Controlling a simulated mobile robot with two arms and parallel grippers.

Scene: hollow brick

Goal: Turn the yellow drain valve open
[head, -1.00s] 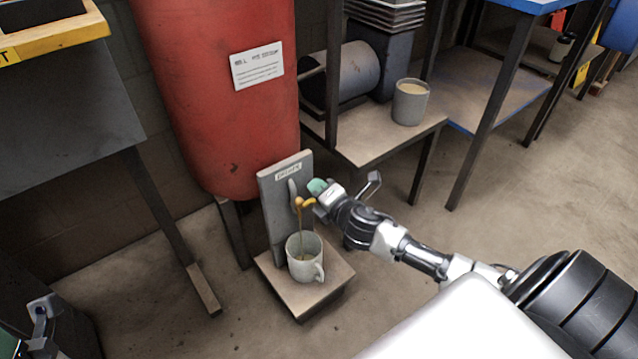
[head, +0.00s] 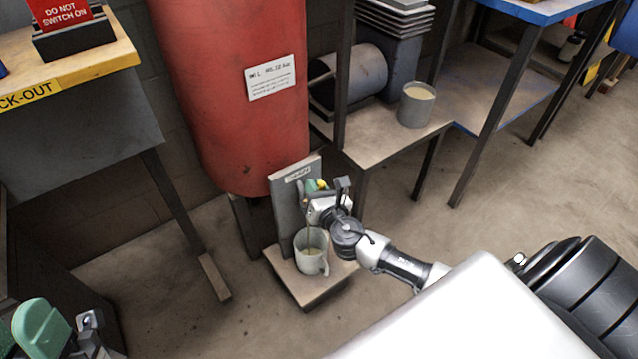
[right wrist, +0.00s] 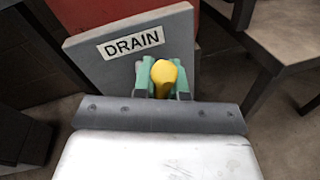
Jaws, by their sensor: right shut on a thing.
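The yellow drain valve handle (right wrist: 165,76) stands between the green fingertips of my right gripper (right wrist: 164,80) in the right wrist view, in front of the grey plate marked DRAIN (right wrist: 88,62). In the head view my right gripper (head: 319,189) is at the plate (head: 286,200), and only a little yellow of the handle (head: 322,184) shows. The gripper is shut on the handle. A pale mug (head: 311,254) stands below the valve; the arm partly covers the spout. My left gripper (head: 58,330) is at the bottom left, away from the valve; its jaw opening is unclear.
The mug stands on a small low platform (head: 290,283). A red tank (head: 232,100) rises behind the plate. A shelf (head: 395,140) with a grey cup (head: 416,104) is to the right. A lock-out bench (head: 95,62) is at the left. Open floor lies in front.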

